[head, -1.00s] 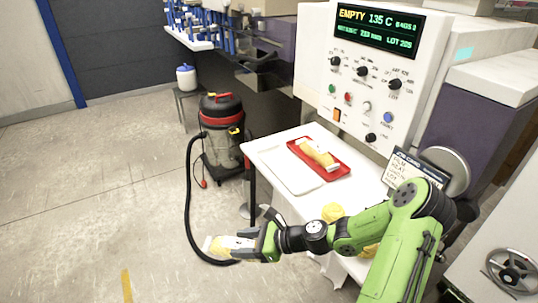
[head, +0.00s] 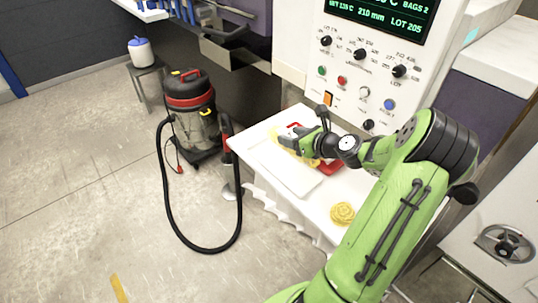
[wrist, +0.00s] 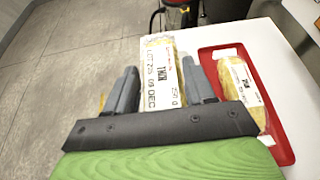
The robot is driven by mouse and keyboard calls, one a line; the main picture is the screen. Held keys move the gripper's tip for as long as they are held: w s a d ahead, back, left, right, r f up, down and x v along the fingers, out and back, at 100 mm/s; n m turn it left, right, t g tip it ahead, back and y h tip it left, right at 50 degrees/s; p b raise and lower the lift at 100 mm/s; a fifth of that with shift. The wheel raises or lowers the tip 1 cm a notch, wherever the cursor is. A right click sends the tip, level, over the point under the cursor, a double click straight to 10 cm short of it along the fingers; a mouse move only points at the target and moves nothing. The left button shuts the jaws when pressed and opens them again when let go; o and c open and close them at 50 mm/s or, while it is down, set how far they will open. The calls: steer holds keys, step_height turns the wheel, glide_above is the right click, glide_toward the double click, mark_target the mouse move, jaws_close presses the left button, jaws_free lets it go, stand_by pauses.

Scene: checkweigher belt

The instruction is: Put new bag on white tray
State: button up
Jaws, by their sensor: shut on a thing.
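My gripper (head: 291,146) is shut on a yellow-and-white bag (wrist: 164,78) with printed lot and date text, seen between the fingers in the wrist view. In the head view the gripper hides most of this bag. The white tray (head: 290,179) lies flat on the white table, and the gripper with the bag is over its far part. I cannot tell whether the bag touches the tray. A red tray (wrist: 278,138) lies just right of the held bag and carries another yellow bag (wrist: 240,92); my gripper partly covers that tray in the head view.
A yellow roll-like item (head: 342,213) sits near the table's front right. The control panel (head: 355,70) stands behind the table. A vacuum cleaner (head: 190,108) with a looped black hose stands on the floor left of the table.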

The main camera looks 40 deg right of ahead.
steer(key=f+b, duration=0.1)
steer(key=f, duration=0.5)
steer(key=s+f+b, duration=0.1)
steer(key=f, duration=0.2)
steer(key=shift+f+b, duration=0.3)
steer(key=shift+b, duration=0.05)
steer(key=shift+d, duration=0.15)
steer(key=o, duration=1.2)
steer(key=shift+o, duration=0.2)
